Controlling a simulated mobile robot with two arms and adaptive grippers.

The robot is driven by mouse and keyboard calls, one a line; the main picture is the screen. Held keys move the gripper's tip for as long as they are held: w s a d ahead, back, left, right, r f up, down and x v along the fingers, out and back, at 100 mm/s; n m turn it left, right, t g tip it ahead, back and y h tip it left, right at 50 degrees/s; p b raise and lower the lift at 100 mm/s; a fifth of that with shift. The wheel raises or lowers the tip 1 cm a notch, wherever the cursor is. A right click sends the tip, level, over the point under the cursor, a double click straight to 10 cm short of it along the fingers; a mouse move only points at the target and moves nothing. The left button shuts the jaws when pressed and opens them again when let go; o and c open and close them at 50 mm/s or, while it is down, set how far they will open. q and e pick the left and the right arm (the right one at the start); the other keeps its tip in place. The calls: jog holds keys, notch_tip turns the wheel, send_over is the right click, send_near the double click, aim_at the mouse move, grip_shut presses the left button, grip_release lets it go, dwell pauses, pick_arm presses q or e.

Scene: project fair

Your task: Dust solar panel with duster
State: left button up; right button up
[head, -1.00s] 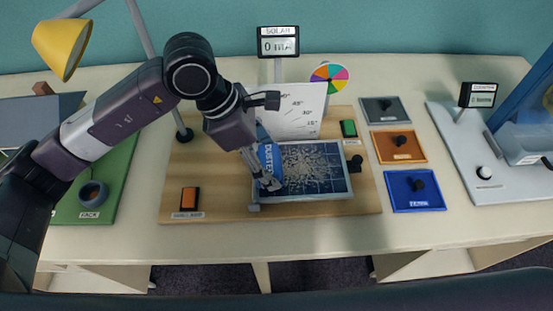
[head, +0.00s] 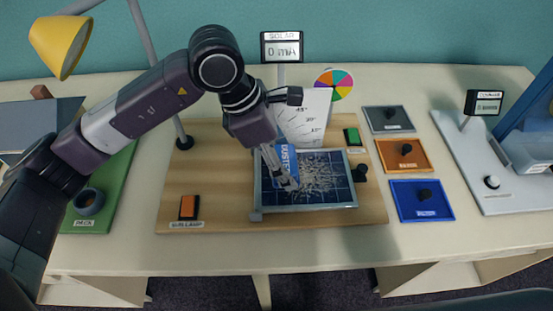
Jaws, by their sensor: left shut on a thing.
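The solar panel (head: 335,190) lies on a wooden board in the middle of the table, in the head view. Pale dust (head: 318,176) covers its middle and right part. The left strip of the panel looks dark and clear. My left gripper (head: 287,180) is over the left half of the panel, shut on the blue duster (head: 289,158), whose lettering partly shows. The gripper hides part of the duster, and I cannot tell whether its lower end touches the panel. My right gripper is not in view.
The board (head: 230,215) carries an orange switch (head: 189,207), a green switch (head: 352,136) and a black knob (head: 360,172). A meter (head: 283,47) reads 0 mA behind. A yellow lamp (head: 60,45) stands back left. Grey, orange and blue trays (head: 421,200) lie right.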

aim_at(348, 169)
pick_arm(q)
jog(key=shift+d+b, duration=0.5)
jog(key=shift+d, duration=0.9)
jog(key=shift+d+b, duration=0.45)
jog(key=shift+d, duration=0.35)
jog(key=shift+d+f+b, duration=0.1)
jog(key=shift+d+b, duration=0.2)
jog(key=shift+d, duration=0.45)
jog(key=shift+s+d, duration=0.1)
jog(key=shift+d, duration=0.25)
jog(key=shift+d+b, duration=0.6)
jog(key=shift+d, duration=0.95)
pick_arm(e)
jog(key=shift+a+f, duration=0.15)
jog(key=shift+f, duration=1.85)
pick_arm(q)
jog(key=shift+d+b, duration=0.5)
jog(key=shift+d, duration=0.75)
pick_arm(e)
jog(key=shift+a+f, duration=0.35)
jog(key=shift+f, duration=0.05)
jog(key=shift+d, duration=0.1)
